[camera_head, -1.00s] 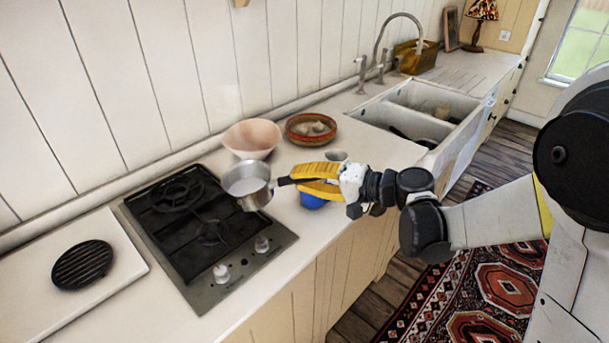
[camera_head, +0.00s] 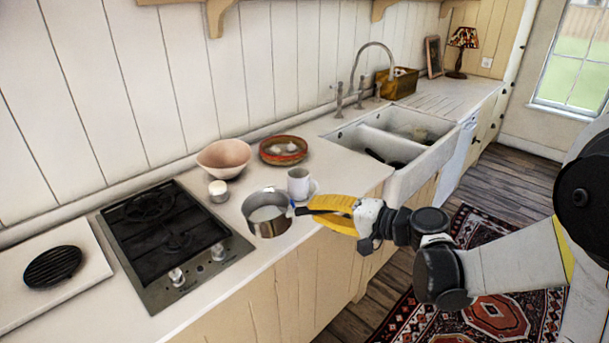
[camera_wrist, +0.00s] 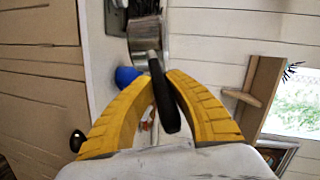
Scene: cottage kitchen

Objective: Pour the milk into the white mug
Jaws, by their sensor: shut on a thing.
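A steel saucepan (camera_head: 268,222) with white milk (camera_head: 264,214) inside is held above the front of the counter, right of the hob. It looks roughly level. My gripper (camera_head: 318,206) is shut on its dark handle; in the wrist view the black handle (camera_wrist: 165,100) lies between the yellow fingers (camera_wrist: 163,82), with the steel pan (camera_wrist: 147,37) beyond. The white mug (camera_head: 298,183) stands upright on the counter, just behind and right of the pan. The inside of the mug cannot be made out.
A pink bowl (camera_head: 224,158), a red patterned bowl (camera_head: 283,150) and a small white-topped jar (camera_head: 218,191) stand behind the pan. The hob (camera_head: 165,240) is at left, the sink (camera_head: 400,135) at right. A blue thing (camera_wrist: 126,76) shows near the handle.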

